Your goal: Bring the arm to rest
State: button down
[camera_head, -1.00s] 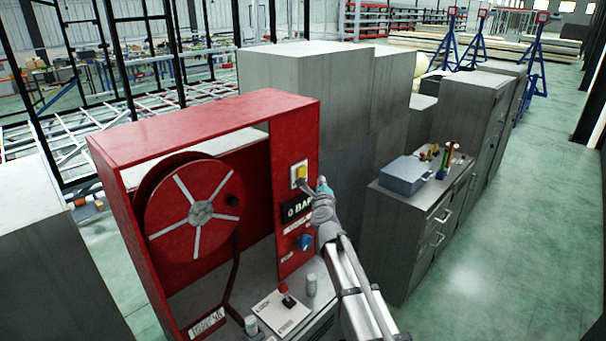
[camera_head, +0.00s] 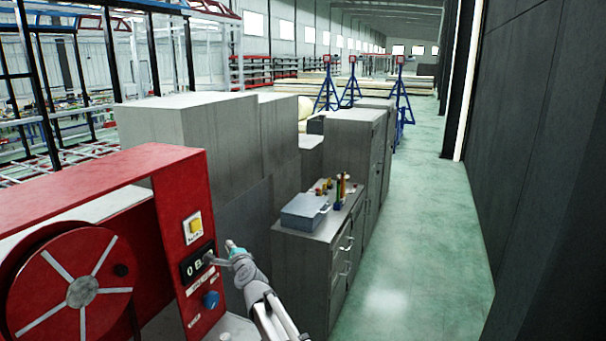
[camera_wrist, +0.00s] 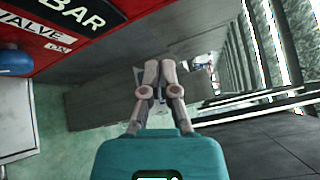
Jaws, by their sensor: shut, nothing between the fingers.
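My gripper (camera_head: 211,258) is at the end of my raised grey arm in the head view, in front of the red cabinet's panel with the "0 BAR" display (camera_head: 196,263). I cannot tell how close it is to the panel. In the wrist view my gripper (camera_wrist: 160,66) shows its two fingers close together with nothing held between them. The red panel (camera_wrist: 75,40) with "BAR" and "VALVE" lettering fills the upper left of the wrist view.
The red cabinet (camera_head: 178,190) carries a hose reel (camera_head: 83,291), a yellow button (camera_head: 195,225) and a blue knob (camera_head: 211,299). A grey cabinet with a case (camera_head: 304,211) stands beyond. The green floor (camera_head: 425,230) at right is clear, bounded by a dark wall (camera_head: 540,150).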

jog(key=s+d+f+n+g+h+b, duration=0.1)
jog(key=s+d+f+n+g+b, duration=0.4)
jog(key=d+f, duration=0.5)
jog(key=s+d+f+n+g+h+b, duration=0.25)
jog(key=s+d+f+n, duration=0.35)
jog(key=d+f, duration=0.45)
jog(key=s+d+f+n+g+h+b, duration=0.2)
jog(key=s+d+f+g, duration=0.2)
jog(key=s+d, duration=0.3)
jog(key=s+d+f+n+g+h+b, duration=0.3)
jog(key=s+d+f, duration=0.4)
jog(key=d, duration=0.5)
jog(key=shift+s+d+g, duration=0.35)
jog(key=shift+s, duration=0.4)
